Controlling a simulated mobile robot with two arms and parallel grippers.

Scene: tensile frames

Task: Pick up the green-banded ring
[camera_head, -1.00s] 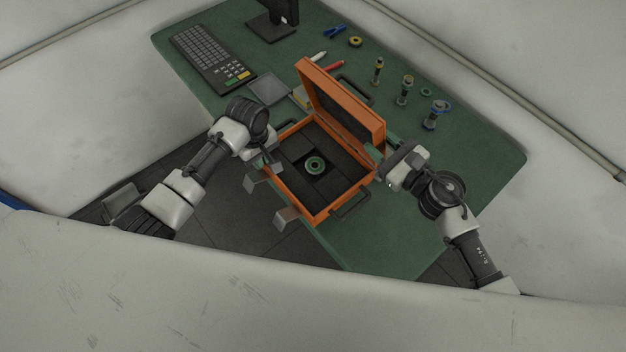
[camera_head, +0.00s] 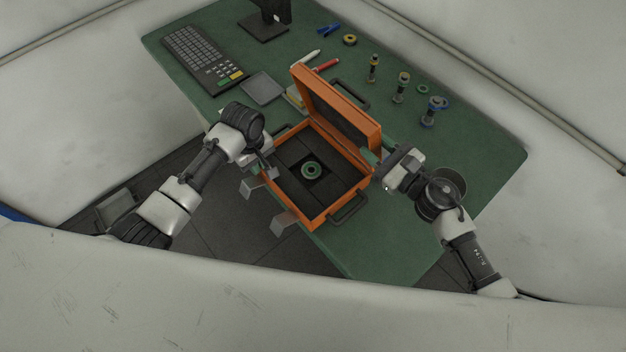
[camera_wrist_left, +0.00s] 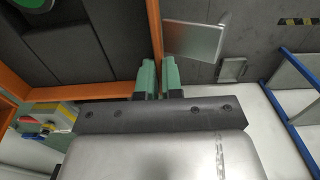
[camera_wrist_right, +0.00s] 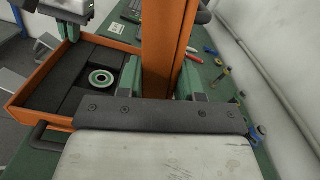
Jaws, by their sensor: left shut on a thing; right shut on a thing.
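A dark ring with a green band (camera_head: 311,170) lies in a square recess of the dark foam inside an open orange case (camera_head: 317,222). The ring also shows in the right wrist view (camera_wrist_right: 101,78), and part of it in the left wrist view (camera_wrist_left: 128,12). My left gripper (camera_head: 272,172) is shut on the case's left wall, which runs between its fingers in the left wrist view (camera_wrist_left: 157,80). My right gripper (camera_head: 380,170) is shut on the raised orange lid (camera_wrist_right: 163,50), which stands between its fingers. Neither gripper touches the ring.
On the green table (camera_head: 470,150) stand several bolt-like parts, one blue-ringed (camera_head: 434,110). A smaller green ring (camera_head: 422,89) and a yellow ring (camera_head: 349,40) lie nearby. A keyboard (camera_head: 200,55), grey tray (camera_head: 262,86) and red pen (camera_head: 326,65) are behind the case.

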